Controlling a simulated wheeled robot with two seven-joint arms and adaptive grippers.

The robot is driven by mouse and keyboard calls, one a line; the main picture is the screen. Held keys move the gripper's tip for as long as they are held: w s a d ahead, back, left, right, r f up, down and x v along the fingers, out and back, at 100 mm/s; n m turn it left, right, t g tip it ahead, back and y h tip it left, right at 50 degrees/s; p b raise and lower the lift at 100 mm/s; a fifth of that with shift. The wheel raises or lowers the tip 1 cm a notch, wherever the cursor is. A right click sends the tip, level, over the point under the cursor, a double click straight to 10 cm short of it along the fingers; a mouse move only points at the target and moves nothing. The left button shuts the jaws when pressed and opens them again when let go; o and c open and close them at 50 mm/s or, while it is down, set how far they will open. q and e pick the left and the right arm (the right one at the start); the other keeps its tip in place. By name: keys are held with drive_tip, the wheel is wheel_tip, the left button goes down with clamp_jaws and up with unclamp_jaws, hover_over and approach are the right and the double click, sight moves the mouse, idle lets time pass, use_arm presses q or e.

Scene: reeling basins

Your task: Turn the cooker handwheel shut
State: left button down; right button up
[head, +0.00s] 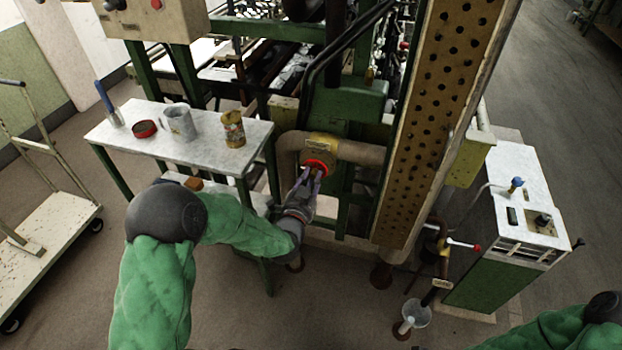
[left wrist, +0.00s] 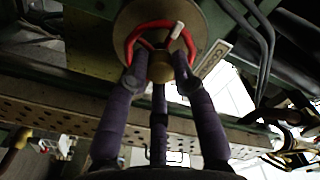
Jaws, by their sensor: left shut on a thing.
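The cooker handwheel is a small red wheel (head: 318,165) on the pipe fitting below the green machine. In the left wrist view the red handwheel (left wrist: 133,42) has a brass-coloured hub and a pale mark on its rim, with a round tan plate behind it. My left gripper (head: 309,182) reaches it from below and in front. In the left wrist view its purple-sleeved fingers (left wrist: 160,72) sit at the lower part of the wheel, shut on it around the hub. Only a green sleeve of my right arm shows at the lower right; its gripper is out of the picture.
A small table (head: 110,137) with a mug (head: 180,122), a tin (head: 233,130) and a red lid (head: 144,129) stands left of the wheel. A perforated tan beam (head: 432,120) rises on the right. A white-topped cabinet (head: 520,185) and red-tipped valve lever (head: 465,245) stand farther right.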

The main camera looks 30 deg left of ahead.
use_arm(q)
drive_tip(key=m, duration=0.4)
drive_tip(key=shift+m, duration=0.3)
drive_tip(key=m, duration=0.4)
drive_tip(key=shift+f, duration=0.1)
drive_tip(key=m, duration=0.4)
drive_tip(key=shift+m, duration=0.4)
drive_tip(key=m, duration=0.4)
drive_tip(key=c, duration=1.2)
unclamp_jaws()
drive_tip(key=shift+o, duration=0.2)
